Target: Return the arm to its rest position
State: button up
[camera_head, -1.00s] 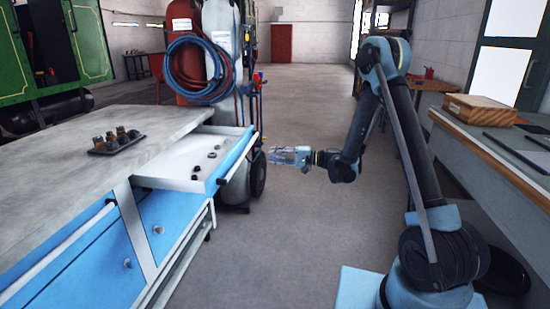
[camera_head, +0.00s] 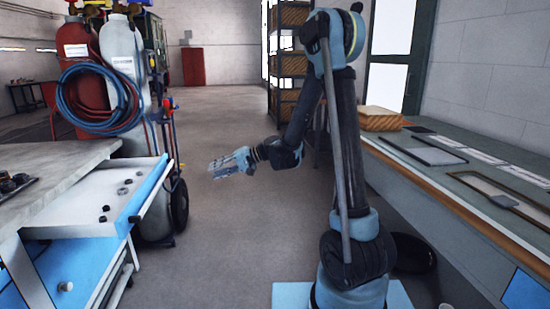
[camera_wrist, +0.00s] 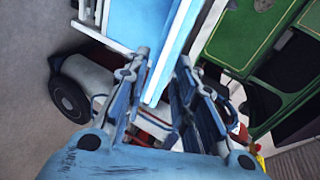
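My arm (camera_head: 343,150) rises from its base at the centre right of the head view, bends at a high elbow and reaches down to the left. My gripper (camera_head: 222,166) hangs over the open floor, to the right of the open drawer and apart from it. In the wrist view, the two fingers of my gripper (camera_wrist: 162,62) stand apart with nothing held between them. The blue and white drawer shows beyond the fingers.
An open drawer (camera_head: 75,212) with several small dark parts juts from the left workbench (camera_head: 50,156). A gas-bottle trolley (camera_head: 178,200) stands behind it. On the right is a long bench (camera_head: 455,212) with a wooden box (camera_head: 380,118) and trays. The floor between is clear.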

jog(key=s+d+r+t+h, duration=0.1)
jog(key=s+d+h, duration=0.3)
jog(key=d, duration=0.6)
jog(key=s+d+t+h, duration=0.1)
jog(key=s+d+h, duration=0.1)
jog(key=s+d, duration=0.7)
jog(key=s+d+f+m+h, duration=0.1)
jog(key=s+d+f+h, duration=0.2)
jog(key=s+d, duration=0.4)
jog(key=s+d+f+h, duration=0.4)
jog(key=s+d, duration=0.4)
jog(key=d, duration=0.7)
jog(key=shift+d+m+t+h, duration=0.3)
jog(key=shift+d+m, duration=0.1)
jog(key=shift+a+f, duration=0.1)
